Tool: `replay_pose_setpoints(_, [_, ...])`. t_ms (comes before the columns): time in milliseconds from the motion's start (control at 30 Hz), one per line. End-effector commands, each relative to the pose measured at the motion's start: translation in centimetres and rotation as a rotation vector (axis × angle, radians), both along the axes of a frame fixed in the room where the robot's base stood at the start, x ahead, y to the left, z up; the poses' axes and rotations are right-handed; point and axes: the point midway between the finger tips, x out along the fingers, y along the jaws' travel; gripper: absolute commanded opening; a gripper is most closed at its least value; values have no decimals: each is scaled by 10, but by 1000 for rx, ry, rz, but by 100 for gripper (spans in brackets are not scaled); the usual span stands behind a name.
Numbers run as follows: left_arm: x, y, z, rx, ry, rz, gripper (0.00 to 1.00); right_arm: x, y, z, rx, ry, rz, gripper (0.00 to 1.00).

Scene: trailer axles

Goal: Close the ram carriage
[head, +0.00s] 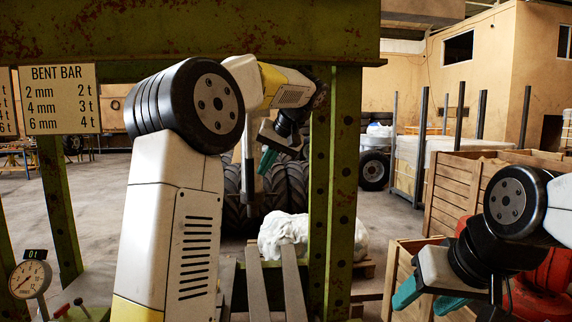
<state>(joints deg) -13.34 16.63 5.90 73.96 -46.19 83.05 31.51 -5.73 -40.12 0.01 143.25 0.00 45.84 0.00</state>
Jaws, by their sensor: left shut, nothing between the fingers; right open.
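A rusty green press frame (345,190) fills the near view, with a wide top beam and upright posts. I cannot pick out the ram carriage for certain; my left arm covers much of the frame's middle. My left gripper (267,161) is shut and empty, its teal fingertips pointing down, beside the right post and under the top beam. I cannot tell whether it touches anything. My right gripper (429,299) is open and empty at the lower right, its teal fingers apart, in front of a wooden crate and clear of the press.
Grey bars (257,284) stand low between the posts. Wooden crates (455,195), red parts (550,285), tyres (289,186) and a white sack (290,232) lie beyond.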

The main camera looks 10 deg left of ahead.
Motion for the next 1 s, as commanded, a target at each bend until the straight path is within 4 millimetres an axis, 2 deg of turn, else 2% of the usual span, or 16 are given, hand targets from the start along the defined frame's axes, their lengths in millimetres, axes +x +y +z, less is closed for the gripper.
replay_pose_setpoints(433, [-1,5,0,0,0,0,0,0,0,0,0,0,0,55])
replay_pose_setpoints(567, [-3,12,1,0,0,2,0,0,0,0,0,0,0,55])
replay_pose_setpoints(667, [-7,26,1,2,0,6,0,0,0,0,0,0,0,55])
replay_pose_setpoints(767, [-14,50,1,4,1,11,0,0,0,0,0,0,0,55])
replay_pose_setpoints(1000, [-35,120,1,4,2,15,0,0,0,0,0,0,0,55])
